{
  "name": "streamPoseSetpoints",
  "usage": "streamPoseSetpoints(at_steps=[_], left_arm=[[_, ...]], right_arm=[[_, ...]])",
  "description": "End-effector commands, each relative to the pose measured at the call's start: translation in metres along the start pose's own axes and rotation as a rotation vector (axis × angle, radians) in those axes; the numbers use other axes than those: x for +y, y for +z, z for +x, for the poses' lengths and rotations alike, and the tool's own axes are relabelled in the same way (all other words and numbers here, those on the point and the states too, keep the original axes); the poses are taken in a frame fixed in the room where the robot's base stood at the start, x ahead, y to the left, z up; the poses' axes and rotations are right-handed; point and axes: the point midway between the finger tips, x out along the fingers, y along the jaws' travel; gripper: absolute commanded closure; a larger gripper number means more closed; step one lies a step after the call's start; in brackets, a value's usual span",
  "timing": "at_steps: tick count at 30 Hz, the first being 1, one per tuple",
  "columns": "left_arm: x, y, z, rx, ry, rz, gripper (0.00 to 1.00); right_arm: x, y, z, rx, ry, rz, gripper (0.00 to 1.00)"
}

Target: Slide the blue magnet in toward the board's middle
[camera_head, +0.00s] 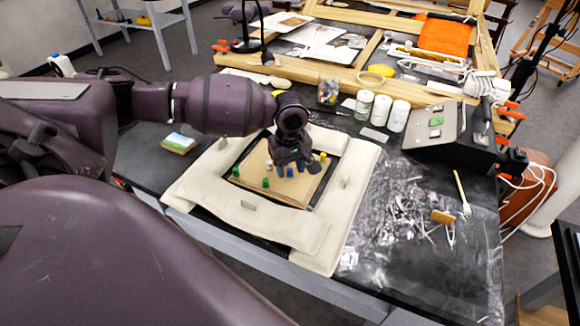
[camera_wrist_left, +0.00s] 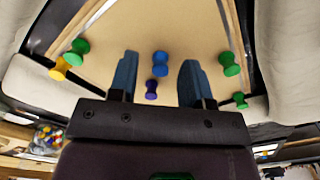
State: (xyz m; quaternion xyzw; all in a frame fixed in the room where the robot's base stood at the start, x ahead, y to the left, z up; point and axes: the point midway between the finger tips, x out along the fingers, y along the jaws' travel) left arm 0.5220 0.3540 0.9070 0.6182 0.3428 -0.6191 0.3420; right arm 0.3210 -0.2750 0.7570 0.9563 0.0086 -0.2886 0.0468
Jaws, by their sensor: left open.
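The tan board (camera_head: 298,190) lies in a dark recess among cream padded strips. My left gripper (camera_head: 296,171) reaches down over its far part with open fingers. In the left wrist view, the blue magnet (camera_wrist_left: 160,63) stands between the fingertips (camera_wrist_left: 158,68), with a gap on each side. A darker violet-blue magnet (camera_wrist_left: 151,88) is closer to the palm, also between the fingers. Green magnets (camera_wrist_left: 229,63) and a yellow one (camera_wrist_left: 59,68) stand outside the fingers. In the head view, the blue magnet (camera_head: 290,172) is small and close to the fingers. My right gripper is not in view.
Cream padded strips (camera_head: 250,217) surround the board, with small clips on them. White jars (camera_head: 381,110), a jar of colourful pins (camera_head: 328,92) and a black case (camera_head: 443,150) stand beyond and to the right. Clear plastic film (camera_head: 410,222) covers the table's right part.

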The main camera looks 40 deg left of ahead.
Motion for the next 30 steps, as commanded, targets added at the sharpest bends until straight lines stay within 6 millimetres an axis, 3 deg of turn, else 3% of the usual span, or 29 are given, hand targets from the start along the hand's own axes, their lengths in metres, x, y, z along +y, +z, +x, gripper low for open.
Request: streamPoseSetpoints(at_steps=[12, 18, 30], left_arm=[[0.001, -0.001, -0.071, 0.003, 0.005, 0.000, 0.55], [0.000, 0.000, -0.096, 0.001, 0.003, 0.000, 0.55], [0.000, 0.000, -0.104, 0.000, 0.001, 0.000, 0.55]], right_arm=[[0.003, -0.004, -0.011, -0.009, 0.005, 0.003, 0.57], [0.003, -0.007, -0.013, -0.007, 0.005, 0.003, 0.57], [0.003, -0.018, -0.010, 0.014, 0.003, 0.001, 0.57]])
